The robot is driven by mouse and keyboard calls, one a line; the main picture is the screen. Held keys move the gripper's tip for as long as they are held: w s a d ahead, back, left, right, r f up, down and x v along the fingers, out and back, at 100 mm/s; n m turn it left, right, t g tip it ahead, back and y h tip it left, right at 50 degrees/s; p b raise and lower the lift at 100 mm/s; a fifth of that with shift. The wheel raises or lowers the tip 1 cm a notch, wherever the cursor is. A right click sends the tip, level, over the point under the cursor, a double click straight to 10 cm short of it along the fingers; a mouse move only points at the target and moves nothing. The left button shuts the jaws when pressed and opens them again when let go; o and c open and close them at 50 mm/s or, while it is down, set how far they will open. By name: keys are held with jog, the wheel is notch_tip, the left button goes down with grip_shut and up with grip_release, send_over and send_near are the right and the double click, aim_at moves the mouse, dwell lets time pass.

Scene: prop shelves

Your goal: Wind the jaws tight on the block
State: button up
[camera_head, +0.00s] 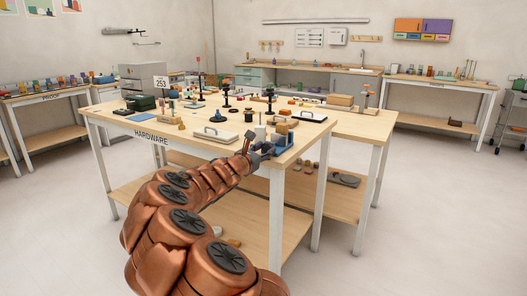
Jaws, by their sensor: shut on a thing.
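A small blue vise (284,140) stands at the near right corner of the table marked HARDWARE. A tan wooden block (282,129) shows at the top of the vise, at its jaws. Whether the jaws press on both sides of it is too small to tell. My copper arm reaches up from the bottom of the view to this corner. My gripper (265,149) is at the near left side of the vise, shut on what appears to be its handle. The fingers and the handle are small and mostly hidden by my wrist.
Dark stands (249,114) and small parts crowd the tabletop (180,142).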

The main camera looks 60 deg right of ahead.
jog(key=c, duration=0.5)
jog(key=shift+o, duration=0.2)
jog(key=shift+f+m+b, duration=0.2)
jog(key=shift+m+b, duration=0.5)
jog(key=shift+b, duration=0.15)
jog(key=shift+r+m+b, duration=0.2)
jog(key=shift+m+b, duration=0.25)
jog(key=shift+m, duration=0.35)
jog(key=o, duration=1.1)
jog(key=shift+a, duration=0.5)
jog(key=shift+s+a, duration=0.2)
jog(key=shift+a, duration=2.55)
jog(key=shift+s+a, duration=0.15)
jog(key=shift+a, duration=2.6)
